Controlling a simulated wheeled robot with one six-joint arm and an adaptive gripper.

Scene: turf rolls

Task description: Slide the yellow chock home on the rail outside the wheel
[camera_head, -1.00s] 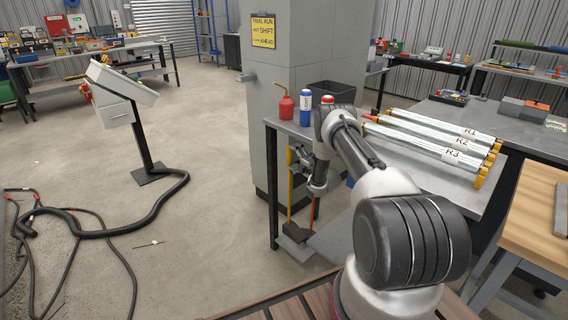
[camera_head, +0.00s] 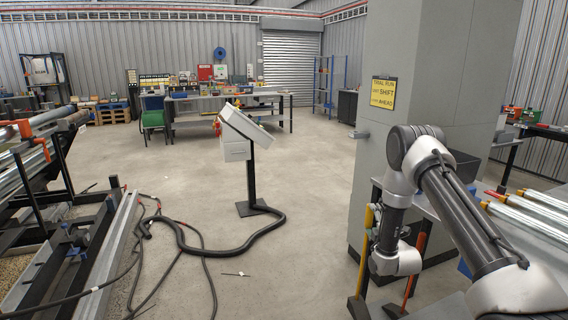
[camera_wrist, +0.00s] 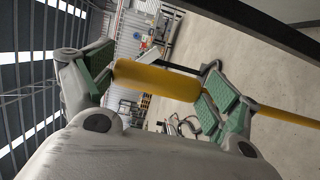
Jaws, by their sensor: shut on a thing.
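My gripper (camera_head: 378,222) is shut on the thick yellow grip of the long-handled yellow chock (camera_head: 364,255). In the wrist view my gripper's green pads (camera_wrist: 158,92) press the yellow grip (camera_wrist: 165,80) from both sides, and a thinner yellow rod runs on to the right. In the head view the handle hangs nearly upright, with a black foot (camera_head: 358,308) at its lower end near the bottom edge. A long grey rail (camera_head: 112,252) lies low on the left, well apart from my gripper. I cannot make out the wheel.
An orange-handled tool (camera_head: 416,258) stands close to the right of the yellow one, by the steel table and grey pillar (camera_head: 425,95). A control stand (camera_head: 250,165) stands mid-floor. Black cables (camera_head: 205,252) lie between it and the rail. The concrete floor behind is open.

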